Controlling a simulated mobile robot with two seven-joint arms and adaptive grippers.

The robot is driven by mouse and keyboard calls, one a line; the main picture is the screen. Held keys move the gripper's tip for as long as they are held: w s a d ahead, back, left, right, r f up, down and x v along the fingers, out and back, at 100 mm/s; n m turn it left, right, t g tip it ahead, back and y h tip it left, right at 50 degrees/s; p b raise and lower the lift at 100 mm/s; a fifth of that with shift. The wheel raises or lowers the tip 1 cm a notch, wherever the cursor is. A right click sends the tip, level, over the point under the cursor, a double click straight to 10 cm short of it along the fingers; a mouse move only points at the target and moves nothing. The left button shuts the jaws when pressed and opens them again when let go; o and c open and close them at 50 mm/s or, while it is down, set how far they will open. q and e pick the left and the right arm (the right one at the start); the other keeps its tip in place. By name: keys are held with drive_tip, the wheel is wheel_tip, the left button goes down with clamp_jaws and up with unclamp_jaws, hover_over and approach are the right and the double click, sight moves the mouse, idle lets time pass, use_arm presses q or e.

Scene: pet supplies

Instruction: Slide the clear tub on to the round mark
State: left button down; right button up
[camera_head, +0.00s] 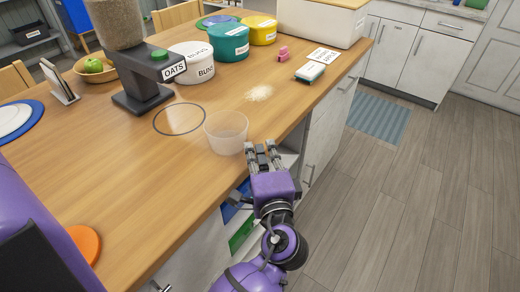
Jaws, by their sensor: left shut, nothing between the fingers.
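The clear tub (226,133) stands upright and empty near the front edge of the wooden counter. The round mark (180,119), a thin dark ring on the counter, lies just left of the tub. The tub's left side is at or very near the ring's right edge, with its body outside the ring.
An oats dispenser (146,75) stands behind the mark, beside a white tub (193,62). Spilled crumbs (259,93) lie behind the clear tub. An orange disc (84,244) is at the front left. The counter left of the ring is clear.

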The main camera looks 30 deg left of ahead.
sight(246, 139)
use_arm(q)
drive_tip(key=a, duration=0.2)
drive_tip(key=a+p, duration=0.1)
drive_tip(key=shift+w+a+r, duration=0.1)
drive_tip(key=shift+w+a, duration=0.1)
drive_tip(key=shift+a, duration=0.35)
drive_tip(key=shift+d, duration=0.1)
